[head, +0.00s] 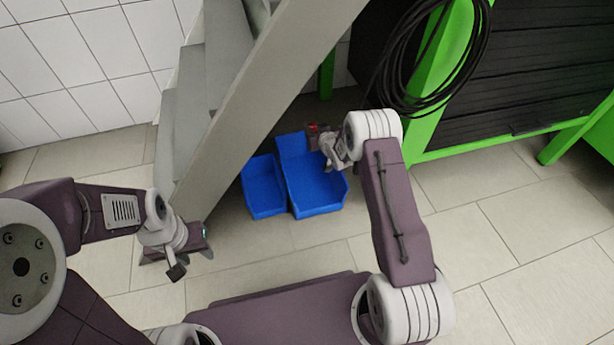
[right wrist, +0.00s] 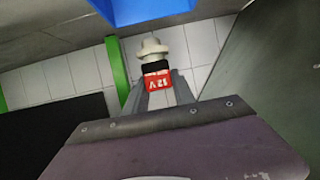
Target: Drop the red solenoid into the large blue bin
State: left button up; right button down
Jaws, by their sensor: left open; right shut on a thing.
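The red solenoid (head: 313,127) is in my right gripper (head: 316,137), over the back part of the large blue bin (head: 318,190). In the right wrist view the solenoid (right wrist: 158,82) shows a red face marked 12 V, a black part and a pale round end, and it sits between the two grey fingers. A blue bin (right wrist: 140,10) shows at the top edge of that view, apart from the solenoid. My left gripper (head: 180,254) is open and empty, low at the left of the head view.
A smaller blue bin (head: 263,188) stands right beside the large one on the left. A grey staircase beam (head: 262,90) slants close by. A green frame (head: 440,60) with coiled black cable (head: 400,60) stands behind at the right. The tiled floor (head: 500,215) at right is clear.

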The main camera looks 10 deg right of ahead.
jog(key=shift+w+a+f, duration=0.1)
jog(key=shift+w+f, duration=0.05)
jog(key=shift+f, duration=0.4)
jog(key=shift+w+a+f, duration=0.1)
jog(key=shift+w+f, duration=0.05)
jog(key=shift+f, duration=0.4)
jog(key=shift+w+f, duration=0.1)
jog(key=shift+w, duration=0.05)
pick_arm(q)
notch_tip(320, 180, down, 6)
jog(key=b, duration=0.5)
jog(key=shift+w, duration=0.35)
pick_arm(e)
notch_tip(320, 180, down, 6)
jog(key=shift+r, duration=0.1)
pick_arm(q)
jog(key=shift+f, duration=0.1)
pick_arm(e)
jog(key=c, duration=1)
grip_release()
jog(key=shift+o, duration=0.2)
